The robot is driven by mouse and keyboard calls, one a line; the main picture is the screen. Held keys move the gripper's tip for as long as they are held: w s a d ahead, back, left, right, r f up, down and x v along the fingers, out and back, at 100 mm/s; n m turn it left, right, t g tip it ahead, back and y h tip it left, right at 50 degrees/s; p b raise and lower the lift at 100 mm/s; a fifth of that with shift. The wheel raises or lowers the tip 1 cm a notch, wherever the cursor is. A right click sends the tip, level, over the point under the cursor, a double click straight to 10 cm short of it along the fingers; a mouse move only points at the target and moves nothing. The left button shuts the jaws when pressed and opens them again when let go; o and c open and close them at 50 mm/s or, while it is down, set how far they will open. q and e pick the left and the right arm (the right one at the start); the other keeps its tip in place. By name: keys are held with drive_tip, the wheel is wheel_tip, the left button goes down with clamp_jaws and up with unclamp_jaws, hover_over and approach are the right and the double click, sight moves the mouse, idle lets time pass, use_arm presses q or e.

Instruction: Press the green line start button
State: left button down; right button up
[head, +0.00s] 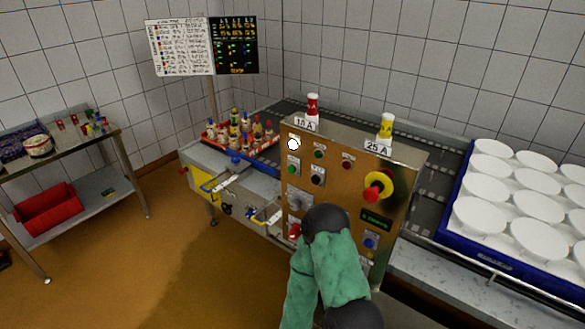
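A metal control panel (340,198) stands in the middle of the head view. Two green buttons show on its left half: one at the left edge (294,170) and a smaller one higher up (318,153). I cannot read their labels to tell which is line start. One of my arms, in a green sleeve with dark joints, rises from the bottom in front of the panel's lower part. It covers some of the lower controls. Neither of my grippers shows. Both green buttons are uncovered.
The panel also has a white lamp (293,143), a black button (316,179), a red emergency knob on yellow (378,186) and a blue button (370,241). A blue tray (470,258) of white moulds lies right. A red tray (213,141) with bottles stands left.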

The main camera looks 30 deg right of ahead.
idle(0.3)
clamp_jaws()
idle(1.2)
